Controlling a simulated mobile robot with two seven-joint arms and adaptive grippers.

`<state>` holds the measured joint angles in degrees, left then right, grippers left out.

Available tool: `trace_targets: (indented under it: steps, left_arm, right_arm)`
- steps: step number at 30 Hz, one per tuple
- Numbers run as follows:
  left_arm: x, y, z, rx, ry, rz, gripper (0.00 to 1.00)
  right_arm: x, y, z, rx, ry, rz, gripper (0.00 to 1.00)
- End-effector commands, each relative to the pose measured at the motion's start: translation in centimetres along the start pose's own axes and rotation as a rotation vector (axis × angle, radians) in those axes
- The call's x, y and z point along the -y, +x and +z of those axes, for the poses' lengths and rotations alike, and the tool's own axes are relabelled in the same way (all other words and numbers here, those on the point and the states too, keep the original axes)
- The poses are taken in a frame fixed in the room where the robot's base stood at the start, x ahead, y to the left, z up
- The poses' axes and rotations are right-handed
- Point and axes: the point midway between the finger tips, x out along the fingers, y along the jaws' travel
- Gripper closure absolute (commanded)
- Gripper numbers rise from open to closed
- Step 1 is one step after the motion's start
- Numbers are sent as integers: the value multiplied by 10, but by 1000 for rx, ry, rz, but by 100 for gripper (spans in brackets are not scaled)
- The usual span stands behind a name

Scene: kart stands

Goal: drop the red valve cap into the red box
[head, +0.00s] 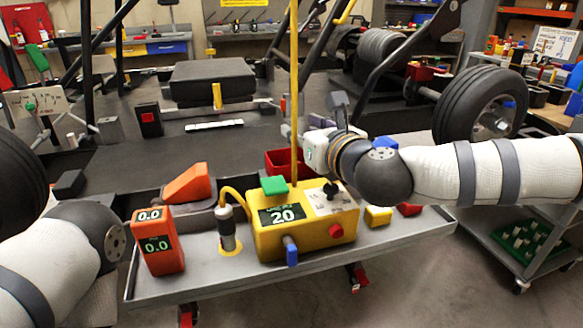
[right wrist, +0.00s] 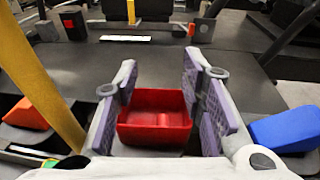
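The red box (head: 281,160) is an open tray behind the yellow device, partly hidden by the yellow pole and my right arm. In the right wrist view the red box (right wrist: 154,98) shows between and beyond my right fingers. My right gripper (head: 293,133) is above it; in the wrist view its purple-padded fingers (right wrist: 160,72) are wide apart with nothing between the pads. A raised red shape (right wrist: 163,120) shows inside the box; red on red, I cannot tell surely whether it is the valve cap. My left arm shows at lower left, its gripper out of view.
A yellow device (head: 303,240) with a green top stands on the grey tray (head: 218,287), with an orange meter (head: 158,243) at left. A yellow pole (head: 294,80) rises near my right gripper. An orange wedge (head: 187,184) and a tyre (head: 480,104) stand nearby.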

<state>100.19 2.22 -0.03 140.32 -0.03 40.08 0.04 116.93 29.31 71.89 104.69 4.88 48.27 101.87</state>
Motion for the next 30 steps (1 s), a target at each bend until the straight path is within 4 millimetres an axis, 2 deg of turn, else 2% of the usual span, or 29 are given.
trace_targets:
  steps: [8, 11, 18, 21, 25, 30]
  left_arm:
    - [0, 0, 0, 0, 0, 0, 60]
    - [0, 0, 0, 0, 0, 0, 60]
    - [0, 0, 0, 0, 0, 0, 60]
    - [0, 0, 0, 0, 0, 0, 60]
    - [0, 0, 0, 0, 0, 0, 60]
    - [0, 0, 0, 0, 0, 0, 60]
  right_arm:
    - [0, -5, 0, -1, 0, 1, 63]
    - [1, -25, 0, 0, 2, 0, 63]
    - [0, -90, 0, 0, 1, 1, 63]
    - [0, -108, 0, 0, 1, 0, 63]
    - [0, -119, 0, 0, 1, 0, 63]
    - [0, -120, 0, 0, 0, 0, 63]
